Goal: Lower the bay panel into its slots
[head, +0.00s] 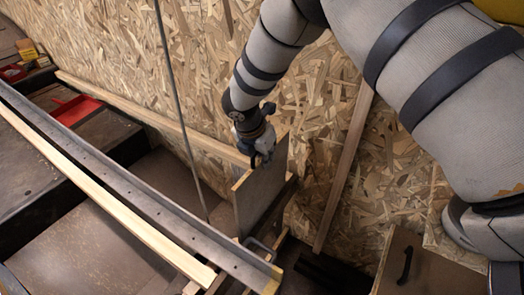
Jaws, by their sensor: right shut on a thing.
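The bay panel (261,190) is a thin upright board with a pale wooden edge, right of the picture's middle. My right gripper (258,157) is shut on its top edge, its arm reaching in from the upper right. The panel stands near the chipboard wall, with its lower end close to dark wooden framing (281,209). The slots cannot be made out, and I cannot tell whether the panel's lower edge is in them. My left gripper is not in view.
A long metal rail (130,175) and a pale wooden strip (110,200) cross the left side diagonally. A thin cable or rod (178,100) hangs left of the panel. A red tray (75,110) lies at far left. A box with a black handle (405,264) stands lower right.

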